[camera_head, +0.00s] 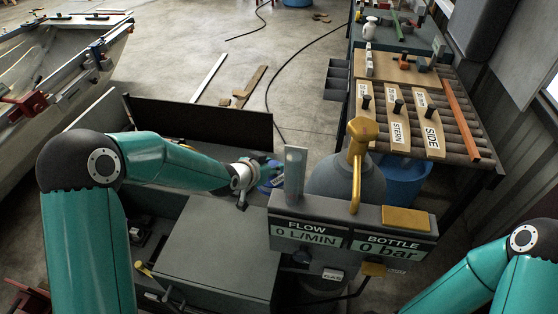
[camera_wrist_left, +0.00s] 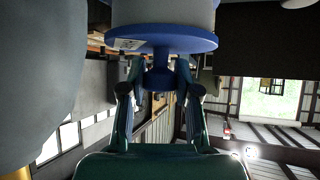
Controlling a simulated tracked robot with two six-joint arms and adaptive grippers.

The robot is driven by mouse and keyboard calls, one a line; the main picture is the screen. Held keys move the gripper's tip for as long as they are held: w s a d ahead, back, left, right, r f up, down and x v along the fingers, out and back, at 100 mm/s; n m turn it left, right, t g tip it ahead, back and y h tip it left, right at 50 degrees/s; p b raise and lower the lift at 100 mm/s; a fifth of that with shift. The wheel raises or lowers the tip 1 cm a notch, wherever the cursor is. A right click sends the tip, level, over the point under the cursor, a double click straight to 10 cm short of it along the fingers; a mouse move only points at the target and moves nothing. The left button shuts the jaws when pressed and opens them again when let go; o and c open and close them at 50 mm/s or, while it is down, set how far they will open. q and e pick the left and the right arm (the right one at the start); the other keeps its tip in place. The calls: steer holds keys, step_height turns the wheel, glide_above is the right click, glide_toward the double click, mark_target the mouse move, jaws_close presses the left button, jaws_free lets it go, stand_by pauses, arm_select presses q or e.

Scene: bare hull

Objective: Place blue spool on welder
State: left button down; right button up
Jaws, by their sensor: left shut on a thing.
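The blue spool (camera_head: 272,176) shows in the head view at the end of my left arm, partly hidden by the gripper and a clear upright tube. My left gripper (camera_head: 246,180) is shut on it. In the left wrist view, the fingers (camera_wrist_left: 158,82) close on a narrow blue stub below the spool's wide blue flange (camera_wrist_left: 165,42); its pale body rises above. The grey box (camera_head: 220,245) below and left of the gripper looks like the welder. The spool is held above and apart from its top. My right arm enters at lower right, its gripper out of frame.
A gauge panel (camera_head: 350,233) reading flow and bottle stands just right of the box, before a grey gas bottle (camera_head: 345,182) with a brass valve. A dark upright panel (camera_head: 200,120) stands behind. A bench with labelled wooden pieces (camera_head: 400,115) is at right.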

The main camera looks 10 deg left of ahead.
mark_target(274, 177)
arm_select(q)
steer(key=shift+w+a+f+m+h, duration=0.1)
steer(key=shift+w+f+m+h, duration=0.1)
steer(key=shift+w, duration=0.4)
steer(key=shift+w+a+f+m+h, duration=0.1)
steer(key=shift+w+f+m+h, duration=0.1)
steer(key=shift+w, duration=0.45)
steer(key=shift+w+f+m+h, duration=0.1)
steer(key=shift+w+h, duration=0.1)
steer(key=shift+w, duration=0.4)
step_height(274, 177, down, 7)
steer(key=b, duration=0.6)
steer(key=shift+r, duration=0.1)
steer(key=shift+f+b, duration=0.5)
steer(key=shift+b, duration=0.1)
steer(key=c, duration=0.7)
jaws_free()
steer(key=shift+c, duration=0.2)
steer(key=shift+g, duration=0.3)
steer(key=shift+s, duration=0.1)
